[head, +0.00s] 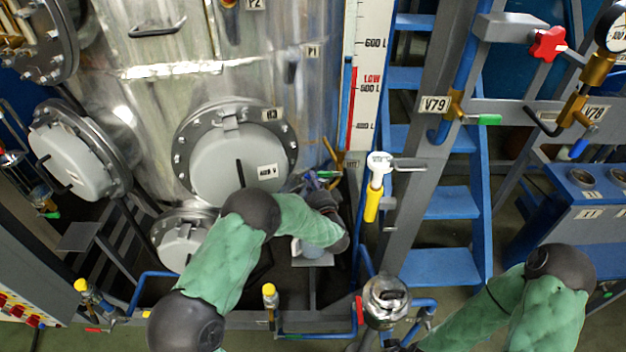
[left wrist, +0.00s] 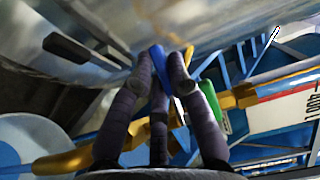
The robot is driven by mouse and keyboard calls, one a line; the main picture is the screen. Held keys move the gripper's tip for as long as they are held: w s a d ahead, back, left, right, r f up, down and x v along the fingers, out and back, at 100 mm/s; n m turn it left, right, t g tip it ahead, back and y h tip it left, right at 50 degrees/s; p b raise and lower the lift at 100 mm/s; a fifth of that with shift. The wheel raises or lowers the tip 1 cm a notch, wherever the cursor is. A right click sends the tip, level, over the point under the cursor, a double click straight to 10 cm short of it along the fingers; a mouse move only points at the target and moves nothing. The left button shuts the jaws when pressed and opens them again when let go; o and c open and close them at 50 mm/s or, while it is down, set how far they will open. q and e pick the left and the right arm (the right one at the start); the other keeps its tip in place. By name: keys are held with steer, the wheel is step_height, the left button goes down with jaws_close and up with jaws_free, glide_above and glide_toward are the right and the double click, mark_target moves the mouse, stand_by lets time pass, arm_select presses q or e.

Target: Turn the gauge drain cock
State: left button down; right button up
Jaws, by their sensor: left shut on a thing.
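The gauge drain cock is a small brass cock with a blue lever (left wrist: 158,58), seen between the fingers in the left wrist view. My left gripper (left wrist: 166,58) is shut on this blue lever. A green lever (left wrist: 210,101) and brass pipe (left wrist: 240,97) lie just right of the fingers. In the head view my left gripper (head: 322,182) reaches in at the foot of the level gauge (head: 367,70), right of the tank's round hatch. There the cock is small and mostly hidden by the gripper. My right forearm shows at lower right, but its gripper is outside the picture.
The steel tank (head: 320,110) stands close to my left gripper. Blue steps (head: 450,202) are behind. A capped steel fitting (head: 386,300) stands at lower middle.

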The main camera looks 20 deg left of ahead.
arm_select(q)
steer(key=shift+s+d+n+g+y+p, duration=0.1)
steer(key=shift+s+n+g+y+p, duration=0.15)
steer(key=shift+n+g+y, duration=0.4)
steer(key=shift+s+d+n+g+y+p, duration=0.1)
steer(key=shift+s+n+g+y+p, duration=0.1)
steer(key=shift+n+g+y+p, duration=0.4)
steer(key=shift+s+n+g+y+p, duration=0.1)
steer(key=shift+s+n+g+y, duration=0.1)
steer(key=shift+n+g+y, duration=0.45)
steer(key=c, duration=1.4)
jaws_free()
steer(key=shift+c, duration=0.2)
steer(key=shift+w+m+t, duration=0.1)
steer(key=shift+m+t, duration=0.2)
